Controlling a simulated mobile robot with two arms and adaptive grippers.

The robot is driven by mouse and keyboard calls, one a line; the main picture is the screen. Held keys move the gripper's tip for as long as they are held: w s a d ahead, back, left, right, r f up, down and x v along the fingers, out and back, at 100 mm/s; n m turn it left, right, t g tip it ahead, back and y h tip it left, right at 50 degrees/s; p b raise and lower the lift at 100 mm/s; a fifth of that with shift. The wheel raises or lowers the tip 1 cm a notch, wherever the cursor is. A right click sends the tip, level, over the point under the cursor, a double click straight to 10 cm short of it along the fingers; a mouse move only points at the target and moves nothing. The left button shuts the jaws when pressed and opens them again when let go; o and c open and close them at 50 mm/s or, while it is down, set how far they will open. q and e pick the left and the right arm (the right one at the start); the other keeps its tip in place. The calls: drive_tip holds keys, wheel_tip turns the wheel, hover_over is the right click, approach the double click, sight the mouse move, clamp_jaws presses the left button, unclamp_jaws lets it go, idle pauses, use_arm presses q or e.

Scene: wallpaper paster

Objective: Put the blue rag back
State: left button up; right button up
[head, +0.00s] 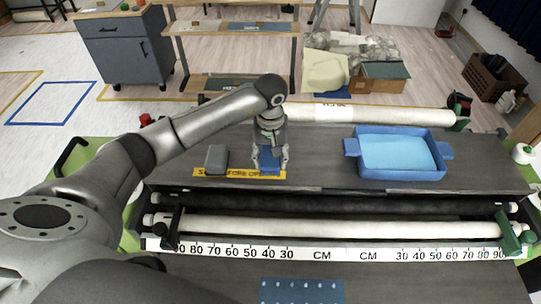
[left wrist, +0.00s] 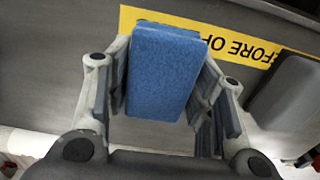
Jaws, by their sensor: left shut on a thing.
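The blue rag (head: 270,161) is a thick, block-shaped blue piece at the yellow lettered strip (head: 240,173) on the dark machine top. My left gripper (head: 270,165) points down over it and is shut on it. In the left wrist view the rag (left wrist: 165,72) sits between the two fingers (left wrist: 165,95), with the yellow strip (left wrist: 150,16) behind it. I cannot tell whether the rag touches the surface. My right gripper is not in view.
A grey block (head: 216,158) stands just left of the rag. A blue tray (head: 441,152) with light blue contents is to the right, with clear dark surface between. White rollers (head: 330,227) and a centimetre scale (head: 320,254) run along the front.

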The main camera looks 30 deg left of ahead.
use_arm(q)
drive_tip(key=shift+f, duration=0.3)
drive_tip(key=o, duration=1.1)
drive_tip(key=shift+r, duration=0.1)
drive_tip(key=shift+c, duration=0.2)
